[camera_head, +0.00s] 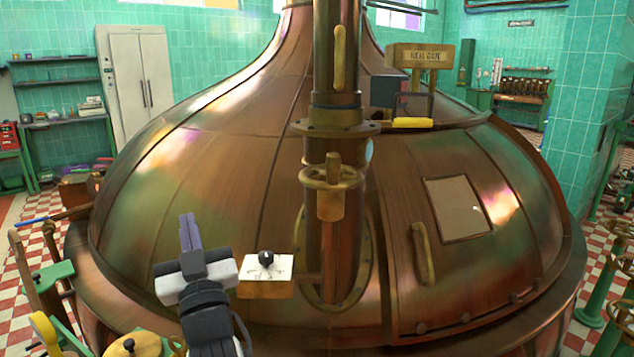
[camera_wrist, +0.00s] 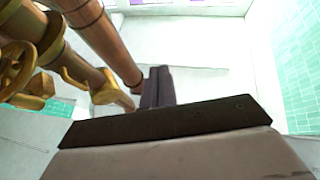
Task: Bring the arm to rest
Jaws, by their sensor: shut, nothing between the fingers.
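My gripper (camera_head: 190,232) is in the lower left part of the head view, in front of the big copper kettle (camera_head: 230,150). Its dark fingers point up and away, are closed together and hold nothing. In the wrist view the closed fingers (camera_wrist: 157,87) stand at the centre, with pale wall and ceiling beyond them. A small white-faced box with a black knob (camera_head: 266,272) sits just right of my gripper in the head view. I cannot tell whether they touch.
A vertical copper pipe with a brass valve wheel (camera_head: 332,178) rises right of my gripper; pipes (camera_wrist: 100,35) fill the wrist view's upper left. A yellow wheel (camera_head: 45,332) and green stands (camera_head: 600,290) stand at the sides. A cabinet (camera_head: 138,80) is at the back left.

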